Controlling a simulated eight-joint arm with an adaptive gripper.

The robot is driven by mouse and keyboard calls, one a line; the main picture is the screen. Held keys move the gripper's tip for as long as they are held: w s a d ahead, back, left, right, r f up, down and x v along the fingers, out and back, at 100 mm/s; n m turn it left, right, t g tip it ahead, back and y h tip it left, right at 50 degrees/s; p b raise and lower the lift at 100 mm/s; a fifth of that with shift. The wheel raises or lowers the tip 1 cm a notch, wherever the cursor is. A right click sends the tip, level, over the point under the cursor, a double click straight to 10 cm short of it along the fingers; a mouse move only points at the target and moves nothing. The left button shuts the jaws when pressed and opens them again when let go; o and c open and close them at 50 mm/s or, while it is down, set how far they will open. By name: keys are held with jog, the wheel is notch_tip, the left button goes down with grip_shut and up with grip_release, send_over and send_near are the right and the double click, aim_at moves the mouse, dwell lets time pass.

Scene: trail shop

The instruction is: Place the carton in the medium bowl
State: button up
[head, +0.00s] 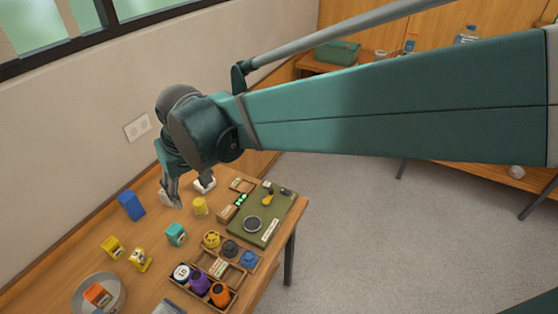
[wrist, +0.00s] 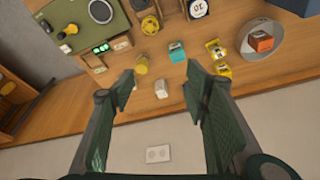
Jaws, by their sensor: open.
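An orange box-shaped carton (head: 97,294) sits tilted inside a round grey bowl (head: 121,290) at the table's near left corner in the head view. In the wrist view the carton (wrist: 261,43) and the bowl (wrist: 279,33) are at the upper right. No other bowl shows clearly, so its size cannot be compared. My gripper (head: 189,196) is open and empty above the table's far part, well away from the bowl. In the wrist view its fingers (wrist: 158,82) stand apart, with a small whitish box (wrist: 161,90) on the table beyond the gap.
A yellow cup (head: 200,206), a teal box (head: 176,234), a blue box (head: 131,205) and two yellow items (head: 112,246) stand on the table. A wooden organiser (head: 236,296) with jars and a green mat (head: 275,222) lie right. Bare wood shows between the items.

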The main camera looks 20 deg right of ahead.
jog(key=s+d+m+t, duration=0.1)
jog(key=s+d, duration=0.3)
jog(key=d, duration=0.5)
jog(key=s+d+m+t+h, duration=0.1)
jog(key=s+d, duration=0.3)
jog(key=d, duration=0.6)
jog(key=s+d+m+t, duration=0.2)
jog(key=s+d, duration=0.3)
jog(key=d, duration=0.4)
jog(key=shift+d+r+m+h, duration=0.2)
jog(key=shift+r+m+h, duration=0.1)
jog(key=shift+r, duration=0.05)
